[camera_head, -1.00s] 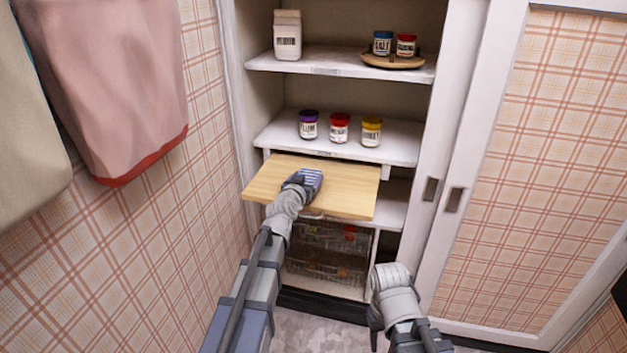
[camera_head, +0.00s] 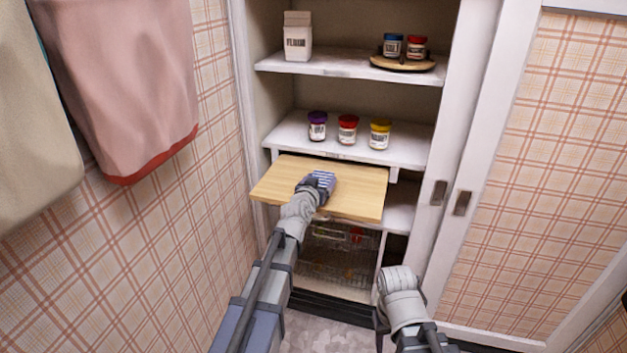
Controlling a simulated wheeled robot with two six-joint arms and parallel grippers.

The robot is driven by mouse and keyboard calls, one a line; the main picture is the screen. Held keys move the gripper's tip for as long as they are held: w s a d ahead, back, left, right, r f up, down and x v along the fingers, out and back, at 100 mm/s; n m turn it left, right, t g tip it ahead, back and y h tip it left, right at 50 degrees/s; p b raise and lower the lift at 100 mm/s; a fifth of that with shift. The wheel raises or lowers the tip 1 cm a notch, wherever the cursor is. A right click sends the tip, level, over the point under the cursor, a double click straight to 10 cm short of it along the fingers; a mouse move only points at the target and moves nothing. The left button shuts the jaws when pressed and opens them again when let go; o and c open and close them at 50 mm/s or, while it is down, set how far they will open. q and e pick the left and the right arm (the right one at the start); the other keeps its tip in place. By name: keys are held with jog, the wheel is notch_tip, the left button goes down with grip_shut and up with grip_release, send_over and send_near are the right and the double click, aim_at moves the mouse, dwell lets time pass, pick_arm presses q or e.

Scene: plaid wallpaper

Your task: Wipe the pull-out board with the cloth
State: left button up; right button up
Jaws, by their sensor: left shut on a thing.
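The pull-out board (camera_head: 358,203) is a light wooden panel that sticks out of the cupboard below the middle shelf. My left gripper (camera_head: 316,187) is over the middle of the board, shut on the blue-and-white striped cloth (camera_head: 324,180). The cloth appears to rest on the board; the gripper hides part of it. My right arm ends low in front of the cupboard, right of the board; its fingertips are hard to make out, and it is apart from the board.
Three jars (camera_head: 347,129) stand on the shelf above the board. A carton (camera_head: 297,36) and a round tray (camera_head: 402,63) with two jars are on the top shelf. Wire baskets (camera_head: 338,250) sit below. Towels (camera_head: 125,85) hang at left; a plaid sliding door (camera_head: 535,180) is at right.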

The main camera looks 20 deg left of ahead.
aim_at(336, 191)
pick_arm(q)
jog(key=shift+d, duration=0.55)
jog(key=shift+d, duration=2)
jog(key=shift+s+d+f, duration=0.1)
jog(key=shift+s+d, duration=0.05)
jog(key=shift+d, duration=1.85)
jog(key=shift+a, duration=0.1)
jog(key=shift+a, duration=1.95)
